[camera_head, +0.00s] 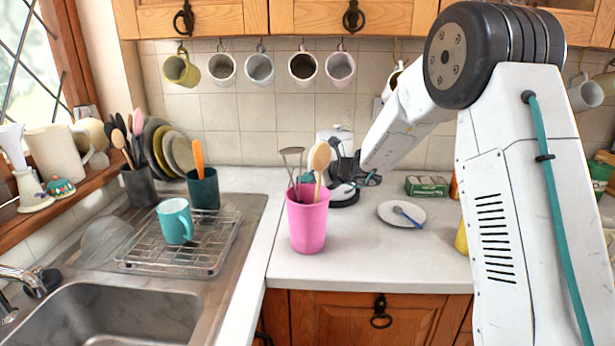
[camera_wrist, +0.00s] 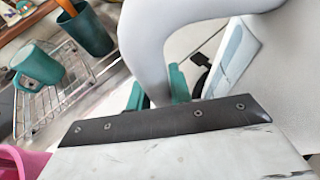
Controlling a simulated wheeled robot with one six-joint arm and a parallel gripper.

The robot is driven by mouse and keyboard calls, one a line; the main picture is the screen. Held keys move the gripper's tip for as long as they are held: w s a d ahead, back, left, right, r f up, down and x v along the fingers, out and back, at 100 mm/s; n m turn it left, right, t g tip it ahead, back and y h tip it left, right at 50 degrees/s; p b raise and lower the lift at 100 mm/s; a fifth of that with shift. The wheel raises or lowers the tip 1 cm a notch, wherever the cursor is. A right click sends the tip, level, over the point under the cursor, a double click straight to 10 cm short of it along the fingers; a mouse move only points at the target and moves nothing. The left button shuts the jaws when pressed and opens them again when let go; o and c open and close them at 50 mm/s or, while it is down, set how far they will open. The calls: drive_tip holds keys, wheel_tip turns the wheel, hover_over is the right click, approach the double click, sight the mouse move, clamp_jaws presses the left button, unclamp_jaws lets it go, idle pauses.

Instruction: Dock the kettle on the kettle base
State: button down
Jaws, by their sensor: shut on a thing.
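The white kettle (camera_head: 335,133) is at the back of the counter, mostly hidden behind my gripper and the pink pot in the head view. In the wrist view its pale curved handle (camera_wrist: 155,45) and its body (camera_wrist: 285,75) with a bluish window fill the upper right. My gripper (camera_wrist: 157,92) is shut on the handle, with teal pads on either side of it. The dark round kettle base (camera_head: 345,198) lies on the counter below, just behind the pink pot. I cannot tell whether the kettle touches it.
A pink pot (camera_head: 308,225) with utensils stands close in front. To the right are a plate (camera_head: 402,215) with a blue-handled utensil and a green box (camera_head: 427,186). Mugs (camera_head: 303,67) hang on the wall behind. A rack with a teal mug (camera_head: 175,221) is left.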

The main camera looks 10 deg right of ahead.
drive_tip(key=c, duration=1.5)
unclamp_jaws()
drive_tip(key=shift+c, duration=0.2)
drive_tip(key=v, duration=1.1)
drive_tip(key=shift+f, duration=0.1)
